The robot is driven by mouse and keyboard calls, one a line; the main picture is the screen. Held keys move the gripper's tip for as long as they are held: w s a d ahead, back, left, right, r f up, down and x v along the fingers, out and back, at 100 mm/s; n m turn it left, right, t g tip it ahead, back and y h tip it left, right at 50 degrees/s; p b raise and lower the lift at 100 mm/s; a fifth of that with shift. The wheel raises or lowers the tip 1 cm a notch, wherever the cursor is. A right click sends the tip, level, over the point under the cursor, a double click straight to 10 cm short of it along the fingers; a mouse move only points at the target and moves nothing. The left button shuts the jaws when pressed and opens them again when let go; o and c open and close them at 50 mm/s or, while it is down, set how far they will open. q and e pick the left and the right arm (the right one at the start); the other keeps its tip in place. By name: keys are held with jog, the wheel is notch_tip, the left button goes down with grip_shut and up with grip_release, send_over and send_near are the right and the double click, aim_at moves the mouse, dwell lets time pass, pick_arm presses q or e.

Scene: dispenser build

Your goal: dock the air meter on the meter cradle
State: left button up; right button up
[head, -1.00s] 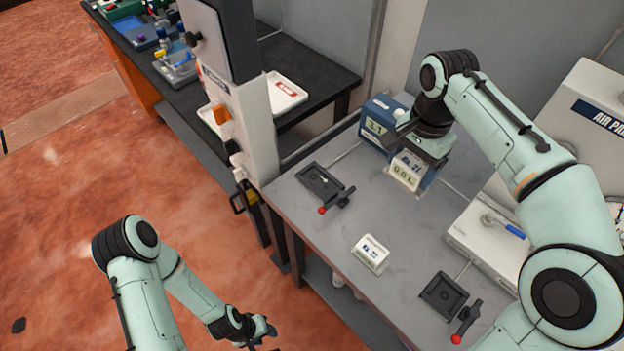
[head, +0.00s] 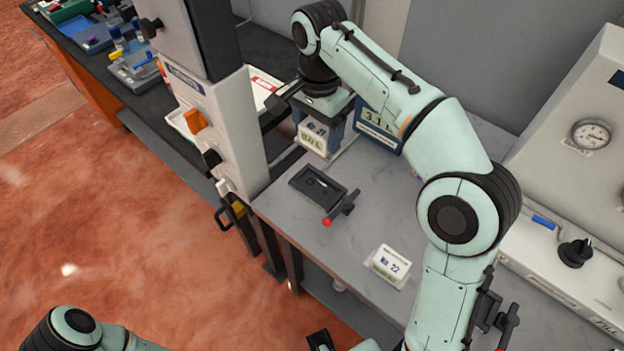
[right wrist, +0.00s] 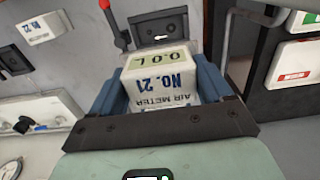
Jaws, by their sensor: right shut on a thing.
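My right gripper (head: 322,112) is shut on a white air meter (head: 313,139) and holds it above the bench's back left part. The right wrist view shows the meter (right wrist: 160,78) marked No. 21, reading 0.0 L, between my fingers. A dark cradle (head: 316,186) with a red-tipped lever (head: 340,207) lies on the bench, nearer the front than the held meter. The cradle also shows empty in the right wrist view (right wrist: 158,28), just beyond the meter and apart from it.
A blue device (head: 378,125) reading 3.1 L stands right of my gripper. A white column (head: 222,125) stands close on the left. A gauge panel (head: 592,134) is on the right.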

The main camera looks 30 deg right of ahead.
aim_at(318, 141)
pick_arm(q)
jog(key=shift+s+f+b, duration=0.25)
jog(key=shift+f+b, duration=0.3)
jog(key=shift+f, duration=0.15)
jog(key=shift+s+f+b, duration=0.25)
jog(key=shift+f+b, duration=0.35)
jog(key=shift+f, duration=0.05)
jog(key=shift+s+f+b, duration=0.25)
jog(key=shift+f+b, duration=0.3)
jog(key=shift+f, duration=0.15)
pick_arm(e)
jog(key=shift+f, duration=7.55)
jog(key=shift+f, duration=0.15)
jog(key=o, duration=1.2)
notch_tip(318, 141, up, 12)
jog(key=p, duration=0.3)
jog(key=shift+r, duration=0.2)
pick_arm(q)
jog(key=r, duration=0.1)
jog(key=w+r, duration=0.1)
jog(key=r, duration=0.1)
